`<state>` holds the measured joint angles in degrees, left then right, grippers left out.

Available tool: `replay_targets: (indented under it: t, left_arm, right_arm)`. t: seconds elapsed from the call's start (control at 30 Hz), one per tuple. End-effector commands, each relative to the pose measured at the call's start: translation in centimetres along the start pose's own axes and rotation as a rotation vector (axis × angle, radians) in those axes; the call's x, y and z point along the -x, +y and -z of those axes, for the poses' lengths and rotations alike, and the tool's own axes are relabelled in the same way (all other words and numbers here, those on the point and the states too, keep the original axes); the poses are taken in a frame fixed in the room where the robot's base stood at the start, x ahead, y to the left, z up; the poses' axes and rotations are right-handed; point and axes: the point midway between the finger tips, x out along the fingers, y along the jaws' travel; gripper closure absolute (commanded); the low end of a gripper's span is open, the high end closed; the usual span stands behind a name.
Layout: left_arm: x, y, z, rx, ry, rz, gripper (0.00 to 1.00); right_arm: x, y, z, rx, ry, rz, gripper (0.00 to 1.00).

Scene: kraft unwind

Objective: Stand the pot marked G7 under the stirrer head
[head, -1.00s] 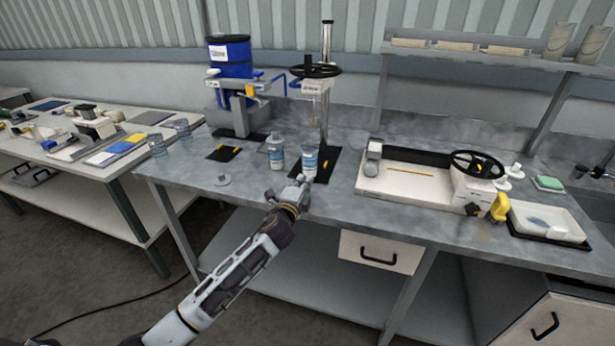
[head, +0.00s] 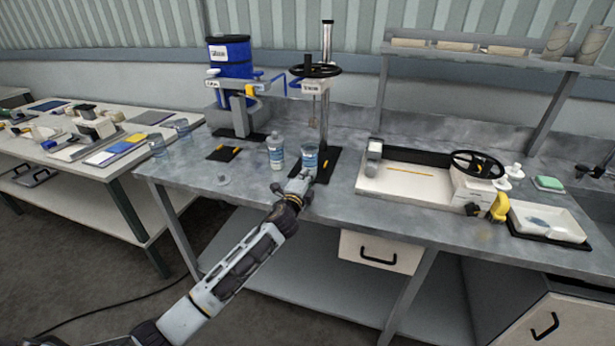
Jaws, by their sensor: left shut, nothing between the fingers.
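The stirrer has a tall column, a black handwheel and a white head (head: 315,87) with a thin shaft hanging down. Its black base plate (head: 327,163) lies on the grey bench. A clear pot with a blue and white label (head: 309,158) stands upright at the left part of this plate, below the shaft and toward me. Its marking is too small to read. A similar labelled bottle (head: 276,152) stands to its left. My left gripper (head: 303,178) is shut and empty just in front of the labelled pot, close to or touching it; I cannot tell which. My right gripper is out of view.
A blue drum on a stand (head: 231,60) is behind left. A white tray machine with a handwheel (head: 410,185) stands right. The bench's front edge is below my gripper.

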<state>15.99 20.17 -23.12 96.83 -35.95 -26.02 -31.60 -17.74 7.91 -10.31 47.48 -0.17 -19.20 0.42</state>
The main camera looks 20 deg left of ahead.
Motion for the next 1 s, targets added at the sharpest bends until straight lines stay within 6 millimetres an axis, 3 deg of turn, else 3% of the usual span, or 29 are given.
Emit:
replay_targets:
  t: [0.53, 1.0]
  left_arm:
    - [-4.1, 0.0, 0.0, 0.001, -0.001, 0.001, 1.0]
    - [-4.5, 0.0, 0.0, 0.0, 0.0, 0.0, 1.0]
  right_arm:
    - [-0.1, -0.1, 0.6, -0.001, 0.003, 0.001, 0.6]
    - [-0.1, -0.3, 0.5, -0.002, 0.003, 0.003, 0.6]
